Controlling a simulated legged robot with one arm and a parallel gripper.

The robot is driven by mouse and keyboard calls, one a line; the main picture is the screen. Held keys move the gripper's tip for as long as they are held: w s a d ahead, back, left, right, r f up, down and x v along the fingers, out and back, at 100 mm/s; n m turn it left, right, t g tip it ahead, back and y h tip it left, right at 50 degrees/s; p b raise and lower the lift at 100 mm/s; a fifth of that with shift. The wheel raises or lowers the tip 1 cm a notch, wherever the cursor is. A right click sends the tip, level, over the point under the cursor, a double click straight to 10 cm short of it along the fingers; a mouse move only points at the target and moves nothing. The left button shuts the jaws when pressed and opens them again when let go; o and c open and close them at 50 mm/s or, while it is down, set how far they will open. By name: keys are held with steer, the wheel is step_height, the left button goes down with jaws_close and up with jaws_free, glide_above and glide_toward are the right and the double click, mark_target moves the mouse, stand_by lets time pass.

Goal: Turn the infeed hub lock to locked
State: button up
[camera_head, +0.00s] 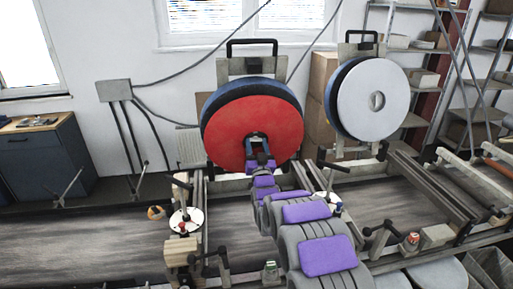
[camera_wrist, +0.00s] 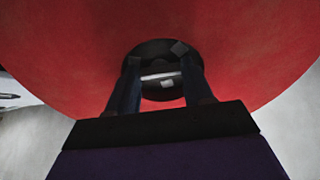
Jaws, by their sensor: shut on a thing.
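The infeed hub lock sits at the centre of a large red disc (camera_head: 228,124) with a dark blue rim. In the wrist view the hub lock (camera_wrist: 160,77) shows as a pale bar across a dark round recess, with small light blocks near it. My gripper (camera_head: 258,143) reaches the hub from the front. Its two dark fingers (camera_wrist: 162,82) stand on either side of the hub part and are shut on it. The fingers and wrist hide part of the hub, and I cannot read any lock marking.
A second wheel with a pale grey disc (camera_head: 368,100) stands at the right. A grey conveyor belt (camera_head: 90,236) runs below, with clamps and posts along its rails. A white round dial (camera_head: 187,220) is at the front left. Shelves (camera_head: 478,85) stand at the back right.

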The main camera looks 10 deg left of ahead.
steer(key=m+h+b, duration=0.1)
steer(key=m, duration=0.4)
steer(key=shift+a, duration=0.2)
steer(key=m+h+b, duration=0.1)
steer(key=m+b, duration=0.1)
steer(key=m, duration=0.3)
steer(key=shift+s+b, duration=0.1)
steer(key=shift+b, duration=0.2)
steer(key=shift+r+m+h+b, duration=0.1)
steer(key=shift+m+h+b, duration=0.45)
steer(key=shift+m, duration=0.65)
steer(key=m+b, duration=0.3)
steer(key=shift+g, duration=0.4)
steer(key=shift+m+b, duration=1)
steer(key=shift+m, duration=0.5)
steer(key=shift+d, duration=0.1)
steer(key=o, duration=0.8)
steer(key=shift+c, duration=0.2)
